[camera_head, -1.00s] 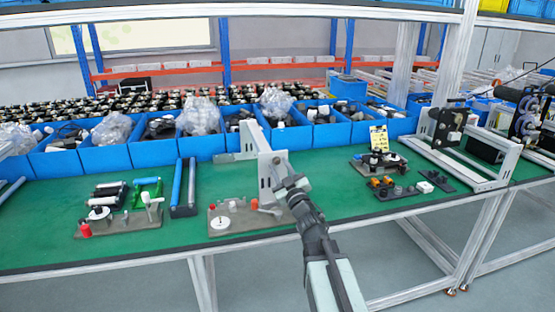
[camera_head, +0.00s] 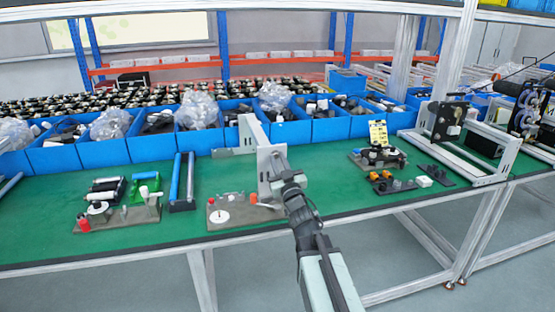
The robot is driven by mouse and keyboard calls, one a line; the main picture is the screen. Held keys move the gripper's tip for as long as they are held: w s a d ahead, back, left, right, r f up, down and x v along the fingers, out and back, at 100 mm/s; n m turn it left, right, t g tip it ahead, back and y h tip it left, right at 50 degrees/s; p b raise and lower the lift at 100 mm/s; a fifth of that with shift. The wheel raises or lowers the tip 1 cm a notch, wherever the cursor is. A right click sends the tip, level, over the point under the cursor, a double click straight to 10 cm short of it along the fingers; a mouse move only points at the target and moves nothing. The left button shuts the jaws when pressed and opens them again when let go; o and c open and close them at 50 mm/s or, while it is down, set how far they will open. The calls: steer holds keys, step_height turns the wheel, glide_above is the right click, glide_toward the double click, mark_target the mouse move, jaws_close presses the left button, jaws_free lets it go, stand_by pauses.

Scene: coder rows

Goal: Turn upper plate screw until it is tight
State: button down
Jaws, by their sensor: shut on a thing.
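The upright light grey plate (camera_head: 262,158) stands on the green table in the middle of the view, behind a grey fixture base (camera_head: 232,217). My gripper (camera_head: 284,179) is at the plate's right front edge, with my arm reaching up from the bottom. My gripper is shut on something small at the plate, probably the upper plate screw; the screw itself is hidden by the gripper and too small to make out. The fixture base carries a white disc and a red part to the left of my gripper.
Another grey fixture (camera_head: 120,220) with a white disc and red knob lies at the left. Blue bins (camera_head: 155,148) line the table's back. A dark fixture (camera_head: 378,159) and a metal frame (camera_head: 460,160) stand at the right. Green table (camera_head: 335,190) is clear right of my gripper.

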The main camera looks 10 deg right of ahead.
steer(key=m+h, duration=0.1)
steer(key=m, duration=0.2)
steer(key=m+h, duration=0.1)
steer(key=m, duration=0.1)
steer(key=shift+a+m+h, duration=0.2)
steer(key=shift+m+h, duration=0.1)
steer(key=shift+m, duration=0.1)
steer(key=m+h, duration=0.1)
steer(key=m, duration=0.2)
steer(key=shift+p, duration=0.35)
steer(key=c, duration=1.4)
jaws_free()
steer(key=shift+c, duration=0.2)
steer(key=n+y, duration=0.1)
steer(key=n, duration=0.4)
steer(key=shift+d+y+b, duration=0.2)
steer(key=shift+y+b, duration=0.1)
steer(key=shift+y, duration=0.1)
steer(key=n+y, duration=0.1)
steer(key=n, duration=0.1)
steer(key=n+y, duration=0.1)
steer(key=n, duration=0.2)
steer(key=shift+d+r+n+y+p, duration=0.15)
steer(key=shift+n+y+p, duration=0.15)
steer(key=shift+n+y, duration=0.3)
steer(key=shift+n, duration=0.8)
